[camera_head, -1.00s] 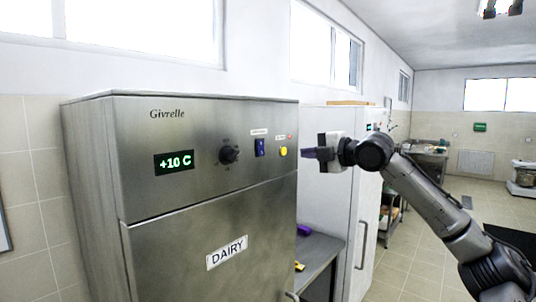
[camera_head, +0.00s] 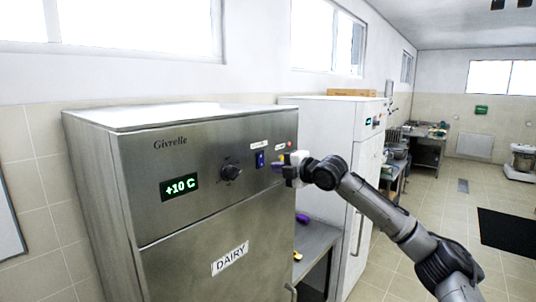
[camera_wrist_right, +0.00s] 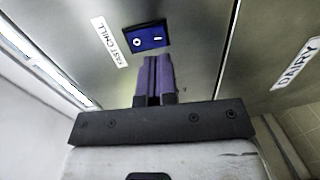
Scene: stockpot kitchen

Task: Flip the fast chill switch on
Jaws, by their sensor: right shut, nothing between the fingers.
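The fast chill switch (camera_head: 260,159) is a small blue rocker on the steel front of the DAIRY cabinet, right of a black knob. In the right wrist view the blue switch (camera_wrist_right: 149,38) shows a round mark and a bar mark beside a FAST CHILL label (camera_wrist_right: 109,42). I cannot tell which side is pressed in. My right gripper (camera_head: 278,166) is shut and empty, just right of the switch in the head view. Its purple fingertips (camera_wrist_right: 153,70) are together just below the switch in the wrist view; whether they touch the panel is unclear. My left gripper is not in view.
The steel cabinet (camera_head: 160,260) has a green +10 C display (camera_head: 180,187), the black knob (camera_head: 231,172) and a DAIRY label (camera_head: 230,257). A white cabinet (camera_head: 335,125) and a low counter (camera_head: 318,240) stand to the right.

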